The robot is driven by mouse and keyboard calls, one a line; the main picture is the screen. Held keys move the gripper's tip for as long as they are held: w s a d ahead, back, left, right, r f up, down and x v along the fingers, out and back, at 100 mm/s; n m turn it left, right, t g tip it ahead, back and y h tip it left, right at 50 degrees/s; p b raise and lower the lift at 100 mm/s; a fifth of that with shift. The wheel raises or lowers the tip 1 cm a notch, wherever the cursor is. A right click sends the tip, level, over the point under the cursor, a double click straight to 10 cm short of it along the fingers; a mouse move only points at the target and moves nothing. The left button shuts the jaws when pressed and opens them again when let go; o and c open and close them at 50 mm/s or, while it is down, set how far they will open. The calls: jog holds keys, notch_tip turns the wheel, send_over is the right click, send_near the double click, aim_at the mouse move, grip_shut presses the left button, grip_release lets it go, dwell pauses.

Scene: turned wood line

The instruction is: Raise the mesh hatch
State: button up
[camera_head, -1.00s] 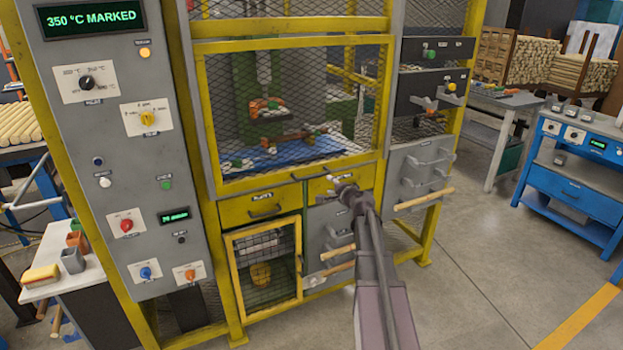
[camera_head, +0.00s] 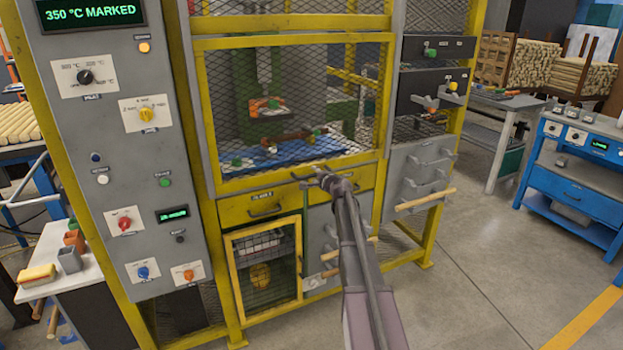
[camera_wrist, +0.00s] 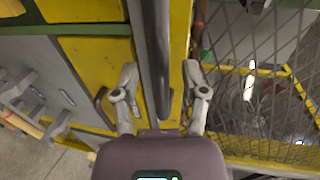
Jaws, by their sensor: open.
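The mesh hatch (camera_head: 290,95) is a yellow frame with dark wire mesh on the front of the machine, and it is down. Its grey bar handle (camera_head: 303,176) runs along the bottom rail. My gripper (camera_head: 322,172) is at the right part of this handle. In the wrist view my gripper (camera_wrist: 161,82) is open, and the handle (camera_wrist: 156,50) shows between its two fingers. The hatch mesh (camera_wrist: 255,70) fills the right side there. I cannot tell how deep the bar sits between the fingers or whether they touch it.
Yellow drawers (camera_head: 252,208) with dark handles lie just below the hatch, above a small mesh door (camera_head: 265,270). A grey control panel (camera_head: 110,150) stands at left. Grey drawers with wooden rods (camera_head: 425,199) are at right. The floor at right is clear.

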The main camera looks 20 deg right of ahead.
jog(key=shift+w, duration=0.25)
grip_shut()
jog(key=shift+a+f, duration=0.1)
jog(key=shift+a, duration=0.4)
jog(key=shift+d+r, duration=0.2)
jog(key=shift+d, duration=0.15)
jog(key=shift+d+r+p, duration=0.2)
jog(key=shift+r+p, duration=0.3)
jog(key=shift+p, duration=0.15)
jog(key=p, duration=4.7)
send_near(310, 37)
jog(key=x, duration=0.5)
jog(key=shift+a, duration=0.1)
